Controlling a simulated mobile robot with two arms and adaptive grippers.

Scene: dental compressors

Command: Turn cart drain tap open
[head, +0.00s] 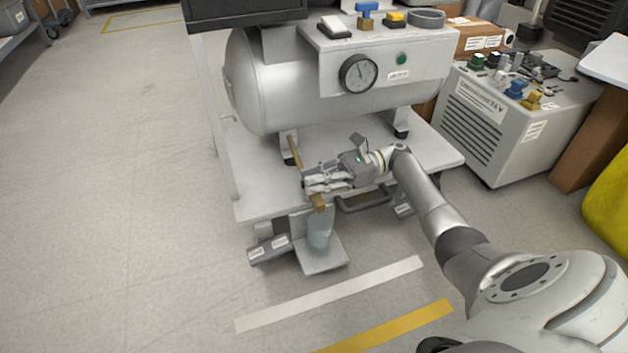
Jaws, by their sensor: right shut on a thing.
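The cart (275,207) carries a silver compressor tank (290,85) with a pressure gauge (358,73). Below the tank, at the cart's front edge, the brass drain tap (318,202) shows as a small block just under my right gripper (310,183). My right gripper reaches in from the right and is shut on the tap. The fingers hide the tap's handle, so its angle cannot be told. A brass pipe (294,152) shows just behind the fingers. A clear container (320,232) stands under the tap. My left gripper is not in view.
The container stands on a small low shelf (318,262) at the cart's front. A grey handle (362,203) is right of the tap. A second grey unit (490,115) with coloured valves stands to the right. The floor at left is clear; white and yellow stripes mark the front.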

